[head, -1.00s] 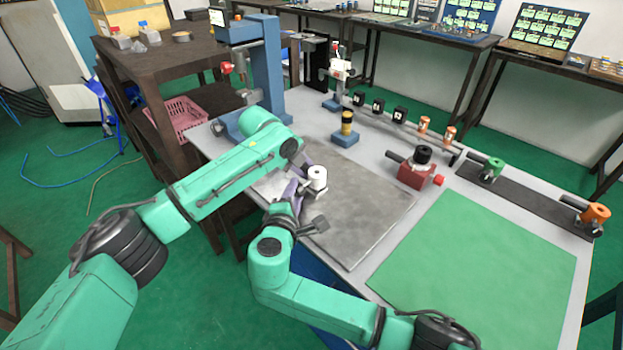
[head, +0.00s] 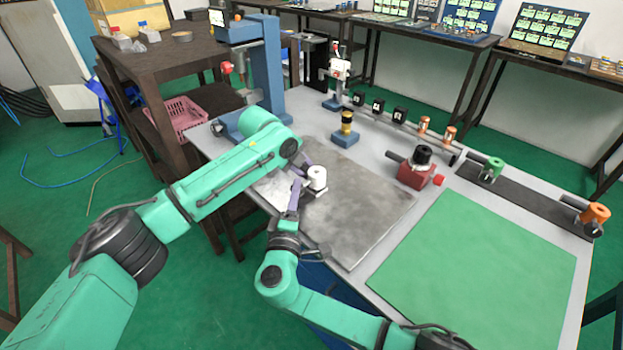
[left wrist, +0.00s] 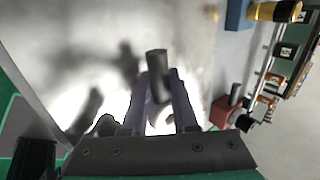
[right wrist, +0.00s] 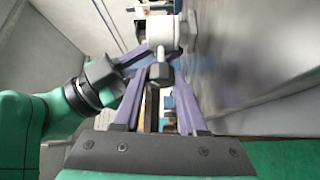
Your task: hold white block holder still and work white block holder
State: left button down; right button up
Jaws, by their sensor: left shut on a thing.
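The white block holder (head: 316,178) is a short white cylinder with a hole in its top, standing on the grey metal plate (head: 365,215). My left gripper (left wrist: 158,88) is shut on the holder, whose white body shows partly between its fingers. My right gripper (right wrist: 163,72) is on the near side of the holder, which shows at the top of the right wrist view (right wrist: 160,32). A dark knob (right wrist: 161,74) on a pale stem from the holder lies between its fingers, which stand apart. Whether they touch the knob is hard to tell.
A red block with a black knob (head: 416,175) stands right of the plate. A green mat (head: 480,270) covers the near right. A blue stand with a black-and-yellow post (head: 345,135) is behind the plate. A blue press column (head: 268,65) rises at back left.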

jog(key=shift+o, duration=0.9)
jog(key=n+g, duration=0.3)
jog(key=shift+a+r+n, duration=0.1)
jog(key=shift+r+n, duration=0.2)
jog(key=shift+r, duration=0.05)
jog(key=v, duration=1.2)
notch_tip(320, 180, down, 16)
jog(key=g+y, duration=0.2)
jog(key=g, duration=0.4)
jog(key=s+d+f+m+g, duration=0.1)
jog(key=s+f+g, duration=0.1)
jog(key=f, duration=0.6)
jog(key=s+d+f+m+g+y, duration=0.1)
jog(key=s+f+m+g, duration=0.1)
jog(key=f, duration=0.6)
jog(key=shift+s+f+g, duration=0.25)
jog(key=shift+s+g, duration=0.25)
jog(key=shift+s, duration=0.75)
